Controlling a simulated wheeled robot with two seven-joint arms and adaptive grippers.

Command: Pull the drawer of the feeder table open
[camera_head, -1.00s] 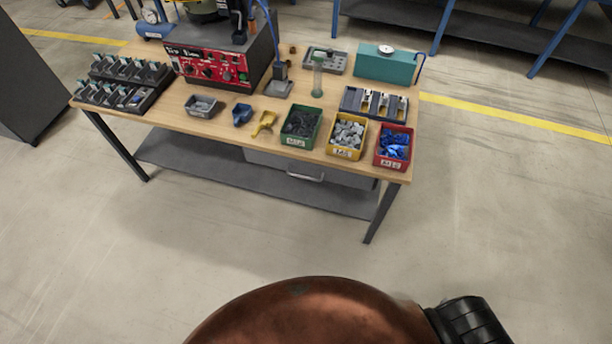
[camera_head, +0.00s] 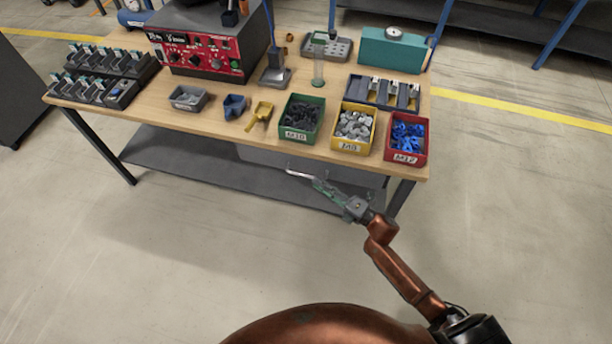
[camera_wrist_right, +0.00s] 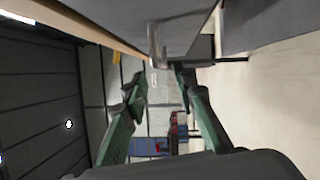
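The grey drawer (camera_head: 262,157) sits under the front edge of the feeder table's wooden top (camera_head: 215,127) and looks shut. Its pale bar handle (camera_head: 298,174) shows in the head view, partly beside the right fingertips. My right gripper (camera_head: 318,184) reaches up to the handle from the front right. In the right wrist view, its two green fingers (camera_wrist_right: 158,80) are apart with a gap between them. The handle (camera_wrist_right: 157,45) shows just beyond the fingertips, in line with the gap, not clasped. My left gripper is not in view.
Green (camera_head: 300,138), yellow (camera_head: 350,147) and red (camera_head: 406,158) parts bins stand along the table's front edge above the drawer. A dark lower shelf (camera_head: 180,165) lies beneath. A table leg (camera_head: 400,195) stands right of the drawer. The floor in front is clear.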

